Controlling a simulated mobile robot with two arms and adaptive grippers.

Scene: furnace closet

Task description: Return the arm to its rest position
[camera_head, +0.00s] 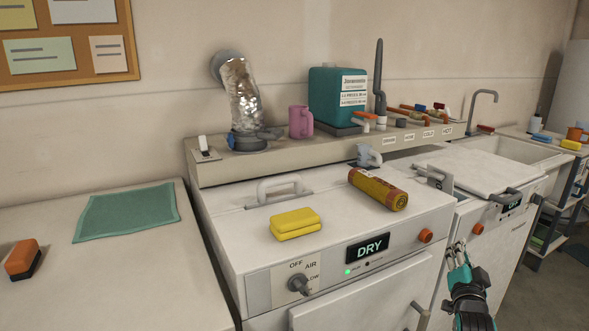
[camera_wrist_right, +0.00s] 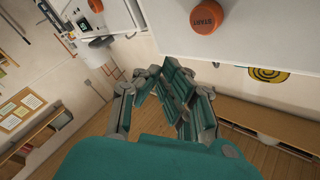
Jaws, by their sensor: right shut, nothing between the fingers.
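My right gripper (camera_head: 459,255) is at the lower right of the head view, in front of the gap between the dryer (camera_head: 230,240) and the washer (camera_head: 515,205). Its teal fingers point up and are shut and empty. In the right wrist view the fingers of the right gripper (camera_wrist_right: 178,95) come together with nothing between them. An orange START button (camera_wrist_right: 204,14) shows beyond them, apart from the fingers. My left gripper is not in either view.
A teal cloth (camera_head: 127,211) lies on the left counter. Open floor (camera_head: 560,285) shows at right.

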